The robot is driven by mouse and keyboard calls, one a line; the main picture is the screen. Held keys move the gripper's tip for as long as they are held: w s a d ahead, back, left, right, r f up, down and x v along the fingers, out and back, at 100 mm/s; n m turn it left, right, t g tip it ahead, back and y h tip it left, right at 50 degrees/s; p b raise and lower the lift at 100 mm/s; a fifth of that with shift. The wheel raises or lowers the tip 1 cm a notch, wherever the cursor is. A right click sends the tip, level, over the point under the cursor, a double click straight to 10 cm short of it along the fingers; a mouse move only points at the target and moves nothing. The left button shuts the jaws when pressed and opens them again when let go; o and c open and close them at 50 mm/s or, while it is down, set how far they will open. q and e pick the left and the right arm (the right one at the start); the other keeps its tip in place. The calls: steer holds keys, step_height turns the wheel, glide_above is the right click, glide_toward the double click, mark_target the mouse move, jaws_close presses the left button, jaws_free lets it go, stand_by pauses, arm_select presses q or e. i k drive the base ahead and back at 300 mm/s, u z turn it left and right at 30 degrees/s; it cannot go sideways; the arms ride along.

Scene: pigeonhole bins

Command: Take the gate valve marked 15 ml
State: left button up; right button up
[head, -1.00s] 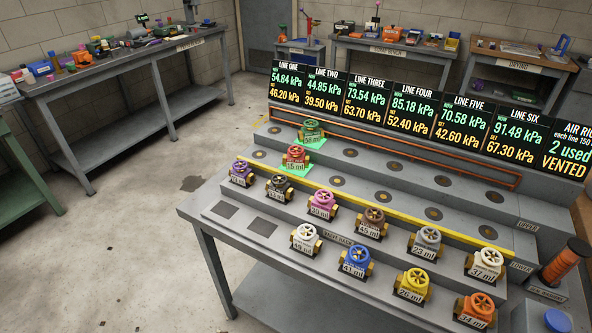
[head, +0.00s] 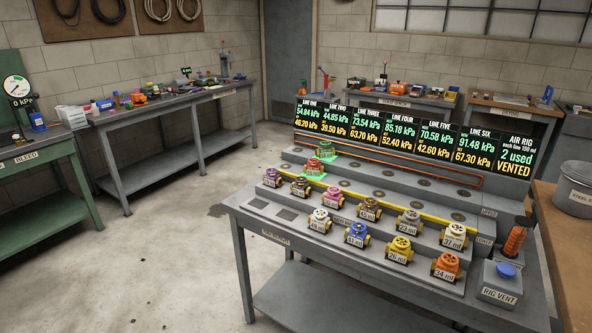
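The upper one (head: 325,150) is on the upper step. The lower one (head: 314,167) is on the step below; the red valve there read 15 ml a second ago, but its tag is too small to read now. Other valves fill the lower rows, among them white (head: 319,219), blue (head: 357,234), yellow (head: 400,248) and orange (head: 446,264). Neither of my grippers is in view.
The display (head: 400,135) reads 2 used, VENTED. A blue-buttoned RIG VENT box (head: 500,283) is at the right. Benches line the walls; the floor (head: 175,250) at left is clear.

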mark_target(313, 168)
steer(key=u, duration=0.95)
steer(key=i, duration=1.55)
steer(key=z, duration=0.45)
